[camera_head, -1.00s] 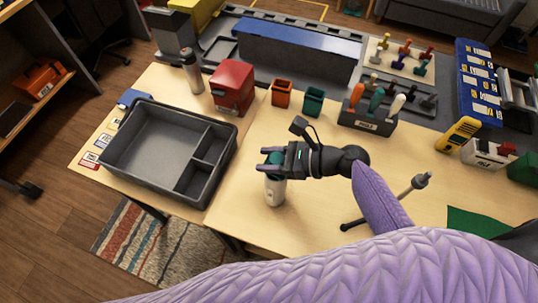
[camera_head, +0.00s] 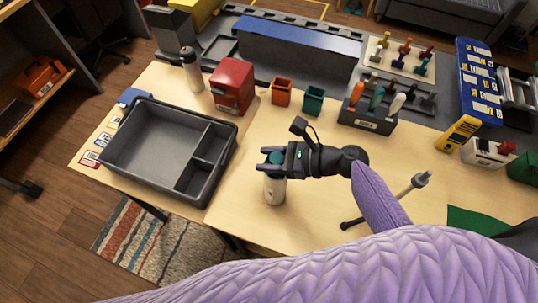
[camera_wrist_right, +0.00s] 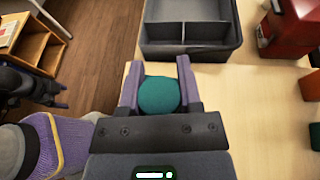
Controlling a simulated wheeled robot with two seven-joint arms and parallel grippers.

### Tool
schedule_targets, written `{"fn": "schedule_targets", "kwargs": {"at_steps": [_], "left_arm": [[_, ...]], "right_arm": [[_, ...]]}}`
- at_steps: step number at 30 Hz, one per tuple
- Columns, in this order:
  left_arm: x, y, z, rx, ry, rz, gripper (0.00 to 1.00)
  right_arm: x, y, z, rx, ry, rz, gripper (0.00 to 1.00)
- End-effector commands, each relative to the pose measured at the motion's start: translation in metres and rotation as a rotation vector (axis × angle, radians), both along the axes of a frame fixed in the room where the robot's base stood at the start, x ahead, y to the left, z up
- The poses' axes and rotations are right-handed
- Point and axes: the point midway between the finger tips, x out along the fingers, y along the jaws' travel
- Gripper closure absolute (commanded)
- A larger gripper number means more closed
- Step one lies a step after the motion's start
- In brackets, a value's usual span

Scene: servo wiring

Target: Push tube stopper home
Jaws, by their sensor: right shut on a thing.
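A white tube (camera_head: 274,192) stands upright on the table, near its front edge. A teal stopper (camera_wrist_right: 159,95) is at its top and shows as a round cap in the right wrist view. My right gripper (camera_head: 272,159) comes in from the right, with its purple fingers on both sides of the stopper, shut on it. The fingers partly hide the joint between stopper and tube, so I cannot tell how deep the stopper sits. In the right wrist view a dark gripper, apparently my left one (camera_wrist_right: 52,95), is at the left edge, away from the tube; its jaws are unclear.
A grey divided tray (camera_head: 136,182) lies left of the tube. A red box (camera_head: 232,86), an orange bin (camera_head: 281,93) and a teal bin (camera_head: 314,99) stand behind. A tool holder (camera_head: 367,120) is at the back right. A dark stand with a rod (camera_head: 400,192) lies right of my arm.

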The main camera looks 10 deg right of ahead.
Motion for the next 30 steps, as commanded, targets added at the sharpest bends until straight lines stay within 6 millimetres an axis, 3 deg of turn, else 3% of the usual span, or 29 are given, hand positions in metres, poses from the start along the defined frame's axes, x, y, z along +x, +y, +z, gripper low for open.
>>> {"fn": "schedule_targets", "kwargs": {"at_steps": [30], "left_arm": [[-0.001,0.0,-0.016,0.0,0.002,0.0,0.13]], "right_arm": [[0.0,0.0,-0.021,0.001,0.0,0.0,1.0]]}}
